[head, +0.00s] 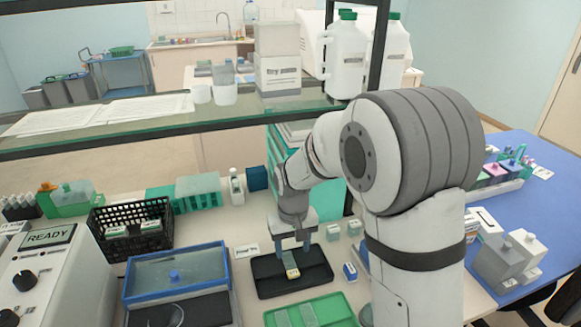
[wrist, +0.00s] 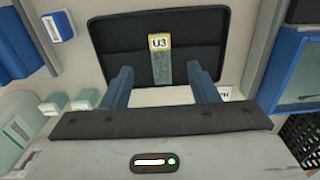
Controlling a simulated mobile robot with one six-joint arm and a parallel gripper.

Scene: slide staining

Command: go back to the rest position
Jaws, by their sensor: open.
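My gripper (wrist: 164,88) is open, with its two blue-grey fingers apart and nothing between their tips. In the head view my gripper (head: 291,245) points down over a black tray (head: 312,278) on the bench. A slide (wrist: 161,62) with a yellow end marked U3 lies in the tray. It also shows in the head view (head: 290,264), just below the fingertips. In the wrist view the slide lies between and beyond the fingers; I cannot tell the exact height of the fingertips above it.
A blue-rimmed box (head: 176,276) stands left of the tray, with a black basket (head: 131,230) behind it. A green tray (head: 340,312) lies in front. A glass shelf (head: 180,122) with bottles (head: 345,58) crosses behind and above my gripper. Small boxes (head: 350,271) sit at right.

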